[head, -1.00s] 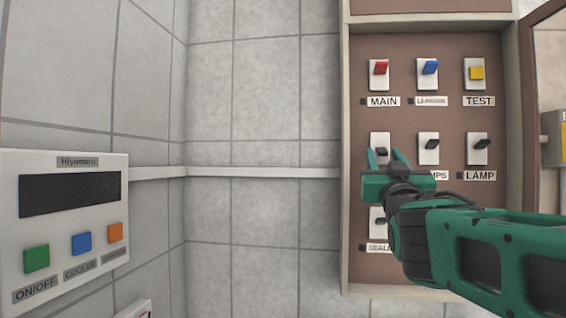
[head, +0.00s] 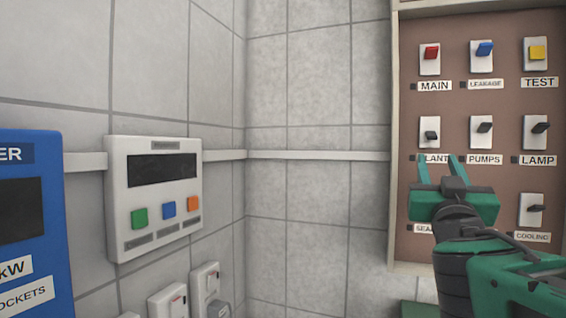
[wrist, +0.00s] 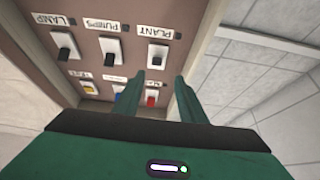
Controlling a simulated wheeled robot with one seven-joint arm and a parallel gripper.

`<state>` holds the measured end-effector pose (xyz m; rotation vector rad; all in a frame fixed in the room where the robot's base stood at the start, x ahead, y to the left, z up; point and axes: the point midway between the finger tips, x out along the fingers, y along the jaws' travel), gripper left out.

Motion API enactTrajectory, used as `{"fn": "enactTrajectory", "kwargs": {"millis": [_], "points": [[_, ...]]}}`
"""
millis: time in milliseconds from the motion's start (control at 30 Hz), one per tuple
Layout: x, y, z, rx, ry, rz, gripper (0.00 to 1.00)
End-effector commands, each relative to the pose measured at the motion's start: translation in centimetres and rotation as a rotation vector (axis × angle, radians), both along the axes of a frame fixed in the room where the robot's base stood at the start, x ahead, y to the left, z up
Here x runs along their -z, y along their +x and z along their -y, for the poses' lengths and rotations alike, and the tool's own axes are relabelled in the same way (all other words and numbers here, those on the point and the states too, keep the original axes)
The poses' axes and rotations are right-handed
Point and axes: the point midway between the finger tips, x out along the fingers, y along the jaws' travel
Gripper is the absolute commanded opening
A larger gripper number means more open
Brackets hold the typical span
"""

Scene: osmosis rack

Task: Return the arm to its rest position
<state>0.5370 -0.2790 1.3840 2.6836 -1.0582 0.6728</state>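My green gripper (head: 437,172) is in front of the lower middle of the brown switch panel (head: 460,110) in the head view. Its two fingers are apart with nothing between them. The fingertips overlap the PLANT label just below the PLANT switch (head: 430,132) in the picture; in the wrist view the PLANT switch (wrist: 157,56) is beyond the fingers (wrist: 168,85), apart from them. My forearm covers part of the panel's lower row, including the switch above the partly hidden SEA label.
The panel also holds MAIN (head: 430,57), LEAKAGE (head: 482,56), TEST (head: 535,56), PUMPS (head: 481,132), LAMP (head: 537,132) and COOLING (head: 532,208) switches. A white control box (head: 155,200), a blue box (head: 30,230) and sockets (head: 205,285) are on the left wall. The tiled corner between is clear.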

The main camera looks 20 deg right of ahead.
Motion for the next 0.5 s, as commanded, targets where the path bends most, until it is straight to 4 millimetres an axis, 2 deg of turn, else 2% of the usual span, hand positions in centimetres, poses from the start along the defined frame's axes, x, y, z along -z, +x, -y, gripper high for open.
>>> {"fn": "enactTrajectory", "kwargs": {"millis": [500], "points": [[0.5, -0.16, 0.76, 0.012, 0.016, -0.013, 0.38]]}}
